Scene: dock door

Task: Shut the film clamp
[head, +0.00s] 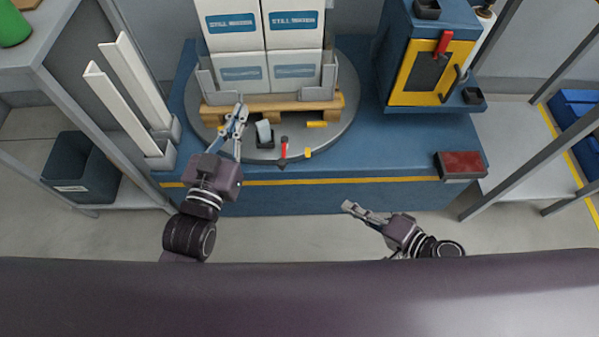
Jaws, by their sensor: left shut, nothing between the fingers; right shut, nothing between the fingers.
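A small dark fixture with a pale upright flap (264,131) stands on the front part of the round grey turntable (338,133); it looks like the film clamp, with its flap raised. A red-handled lever (284,147) stands just right of it. My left gripper (239,110) is shut and empty, over the turntable just left of the flap, apart from it as far as I can tell. My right gripper (349,206) is shut and empty, in front of the blue platform (380,150), well away from the fixture.
White boxes (291,36) stand on a wooden pallet (280,104) behind the fixture. Small yellow pieces (317,124) lie near the lever. A blue cabinet with a yellow-framed door (405,88) stands at right. White corner posts (120,110) stand at left. A red-topped box (461,164) sits front right.

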